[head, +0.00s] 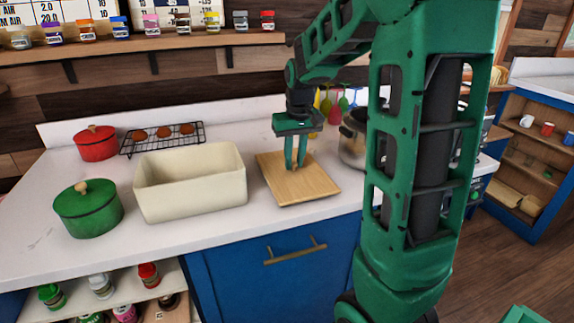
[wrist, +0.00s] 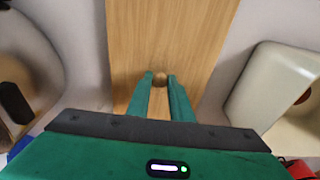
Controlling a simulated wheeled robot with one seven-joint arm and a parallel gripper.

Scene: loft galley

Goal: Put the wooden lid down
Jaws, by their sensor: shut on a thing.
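The wooden lid (head: 310,187) is a flat, light rectangular board with a small round knob. It is level, at the counter right of the cream bin; I cannot tell whether it touches the counter or hangs just above it. My gripper (head: 294,167) points down over the lid, its green fingers shut on the knob. In the wrist view the lid (wrist: 170,35) runs under my gripper (wrist: 160,78), with the knob between the fingertips. The open cream bin (head: 192,207) stands left of the lid, and its rim shows at the right in the wrist view (wrist: 262,85).
A green pot (head: 88,212), a red pot (head: 96,145) and a wire rack (head: 165,140) with several round brown items stand on the left. A metal pot (head: 352,142) is close to the lid's right, partly behind my arm. Bare counter (head: 150,238) lies along the front.

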